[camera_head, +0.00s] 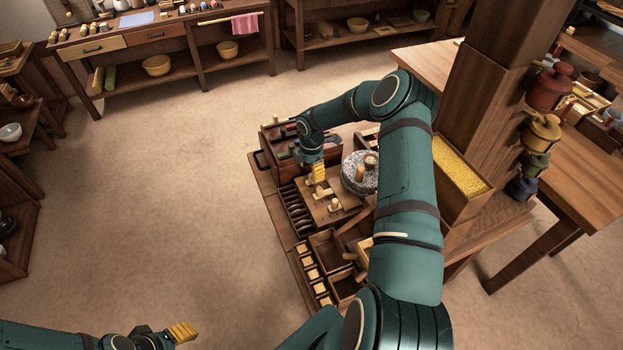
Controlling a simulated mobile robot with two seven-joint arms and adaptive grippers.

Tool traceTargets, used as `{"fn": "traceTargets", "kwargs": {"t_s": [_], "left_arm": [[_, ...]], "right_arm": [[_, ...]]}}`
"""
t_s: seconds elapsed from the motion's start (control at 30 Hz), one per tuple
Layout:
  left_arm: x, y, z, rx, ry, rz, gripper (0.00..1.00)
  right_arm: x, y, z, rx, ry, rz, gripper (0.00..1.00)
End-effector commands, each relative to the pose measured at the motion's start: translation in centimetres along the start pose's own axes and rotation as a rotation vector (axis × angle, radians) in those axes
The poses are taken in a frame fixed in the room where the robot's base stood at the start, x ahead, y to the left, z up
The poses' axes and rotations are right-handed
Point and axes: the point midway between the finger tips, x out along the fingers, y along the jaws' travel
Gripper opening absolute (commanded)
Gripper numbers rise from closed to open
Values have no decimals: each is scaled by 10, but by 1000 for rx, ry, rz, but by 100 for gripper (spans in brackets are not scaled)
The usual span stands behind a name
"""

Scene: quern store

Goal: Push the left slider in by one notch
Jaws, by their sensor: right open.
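A light wooden board (345,214) lies on the workbench, with small pale knobs (335,206) on it that look like the sliders. The left slider cannot be told apart for sure at this size. My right gripper (318,173) is over the upper part of the board, yellow fingers pointing down, open. It hides part of the board, and whether it touches a knob cannot be told. My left gripper (182,332) is at the bottom left, far from the board, over the floor; its finger gap cannot be made out.
A round grey stone quern (354,184) stands just right of the board. A dark box with coloured items is behind it, and small compartments (325,246) are in front. My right arm covers the bench's right side. A wooden post (483,110) rises at the right.

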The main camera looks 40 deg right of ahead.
Motion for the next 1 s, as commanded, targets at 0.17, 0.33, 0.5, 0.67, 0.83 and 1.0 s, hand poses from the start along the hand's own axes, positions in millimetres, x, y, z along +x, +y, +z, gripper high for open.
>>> {"fn": "traceTargets", "kwargs": {"t_s": [0.17, 0.33, 0.5, 0.67, 0.83, 1.0], "left_arm": [[5, -2, -1, 1, 3, 0, 52], [6, -2, -1, 1, 4, 0, 52], [6, -2, -1, 1, 4, 0, 52], [6, -2, -1, 1, 4, 0, 52], [6, -2, -1, 1, 4, 0, 52], [6, -2, -1, 1, 4, 0, 52]], "right_arm": [[27, 0, -1, 0, 1, 0, 52], [38, 0, -1, 0, 2, 1, 52], [40, 0, -1, 0, 1, 1, 52], [40, 0, 0, 0, 1, 1, 55], [40, 0, 0, 0, 1, 1, 0], [40, 0, 0, 1, 0, 1, 0]]}}
